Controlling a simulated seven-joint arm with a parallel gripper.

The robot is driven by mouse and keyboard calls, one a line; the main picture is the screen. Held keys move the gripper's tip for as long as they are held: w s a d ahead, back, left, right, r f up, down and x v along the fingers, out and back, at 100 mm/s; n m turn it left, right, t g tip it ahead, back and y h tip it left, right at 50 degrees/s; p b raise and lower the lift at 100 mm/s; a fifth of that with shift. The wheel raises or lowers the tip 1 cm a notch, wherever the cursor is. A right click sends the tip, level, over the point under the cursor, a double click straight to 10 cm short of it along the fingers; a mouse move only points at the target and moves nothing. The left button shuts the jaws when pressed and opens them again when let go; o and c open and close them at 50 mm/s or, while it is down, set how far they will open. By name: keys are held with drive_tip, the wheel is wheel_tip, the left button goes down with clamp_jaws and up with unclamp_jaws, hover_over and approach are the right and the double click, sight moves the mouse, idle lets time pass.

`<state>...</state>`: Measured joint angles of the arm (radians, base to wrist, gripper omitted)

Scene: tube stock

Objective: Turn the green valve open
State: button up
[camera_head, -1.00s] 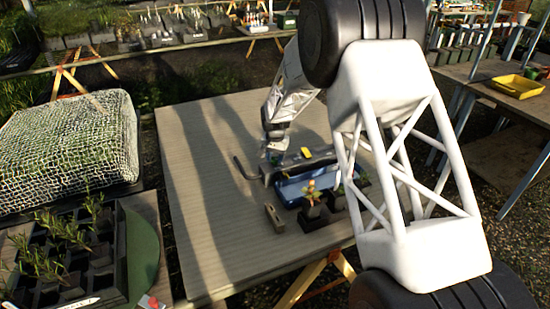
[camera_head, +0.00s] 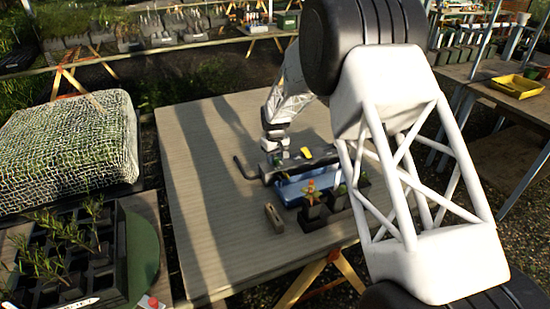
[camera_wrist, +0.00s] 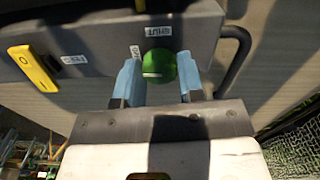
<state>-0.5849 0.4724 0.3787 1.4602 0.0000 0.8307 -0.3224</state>
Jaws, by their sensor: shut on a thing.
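The green valve (camera_wrist: 158,65) is a round knob with a pale line across it, on a grey panel (camera_wrist: 95,35) in the wrist view. My gripper (camera_wrist: 160,76) has its two blue fingers on either side of the knob and is shut on it. An upside-down label reading SHUT (camera_wrist: 168,30) sits beyond the knob, and a smaller label (camera_wrist: 135,51) is at its left.
A yellow lever (camera_wrist: 33,68) is on the panel's left, and a dark bent pipe (camera_wrist: 236,50) is at its right. Potted plants (camera_head: 312,208) and a small block (camera_head: 273,217) stand in front of the tray. The table's (camera_head: 205,200) left part is clear.

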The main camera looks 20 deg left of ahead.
sight(275, 159)
drive_tip(key=shift+n, duration=0.5)
drive_tip(key=o, duration=0.9)
drive_tip(key=shift+r, duration=3.9)
